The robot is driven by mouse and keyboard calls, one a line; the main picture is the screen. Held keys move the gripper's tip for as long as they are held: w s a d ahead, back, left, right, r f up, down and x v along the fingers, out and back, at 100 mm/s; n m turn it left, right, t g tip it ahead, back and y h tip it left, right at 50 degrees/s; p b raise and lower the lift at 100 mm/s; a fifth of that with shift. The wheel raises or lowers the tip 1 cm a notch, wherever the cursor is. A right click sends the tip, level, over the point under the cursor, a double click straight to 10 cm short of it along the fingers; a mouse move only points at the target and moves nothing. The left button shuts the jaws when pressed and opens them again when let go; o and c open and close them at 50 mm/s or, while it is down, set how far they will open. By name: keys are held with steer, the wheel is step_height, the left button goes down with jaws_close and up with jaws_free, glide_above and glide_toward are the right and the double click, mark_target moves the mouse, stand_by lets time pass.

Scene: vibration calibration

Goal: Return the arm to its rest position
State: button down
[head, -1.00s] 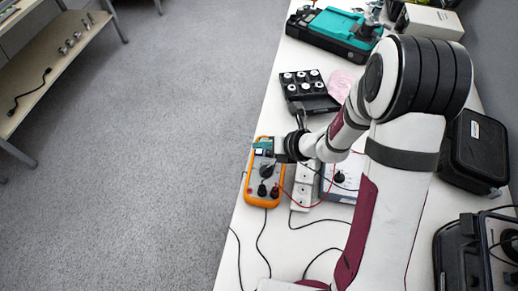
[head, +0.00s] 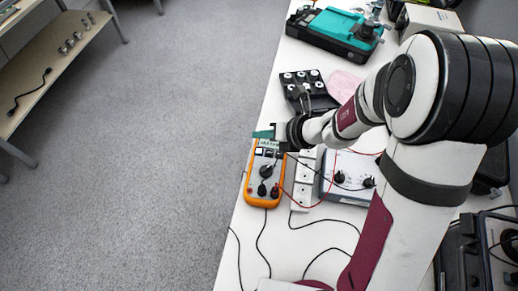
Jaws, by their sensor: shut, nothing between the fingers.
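My gripper (head: 264,134) is at the end of my arm, over the top end of an orange multimeter (head: 262,190) on the white table (head: 250,240). Its fingers look closed together, with nothing held. I cannot tell the exact height of the gripper above the meter. My forearm reaches left from the large joint at the right. The elbow and upper arm cover part of the table's right side.
A white power strip (head: 304,178) and a grey box with knobs (head: 346,180) stand right of the meter. Black and red cables cross the table. A black case with round white-topped parts (head: 303,88) and a teal-black case (head: 338,32) lie farther back. Open floor (head: 150,170) is left.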

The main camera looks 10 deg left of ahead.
stand_by(0.4)
steer(key=s+d+r+n+g, duration=0.1)
steer(key=s+r+n+g, duration=0.1)
steer(key=s+r+n, duration=0.85)
steer(key=s+d+n+g+h, duration=0.2)
steer(key=s+d+n+h, duration=0.4)
steer(key=s+d+n, duration=0.7)
steer(key=n, duration=0.2)
steer(key=shift+s+d+n+h, duration=0.2)
steer(key=shift+s+n+h, duration=0.1)
steer(key=shift+s+n, duration=0.05)
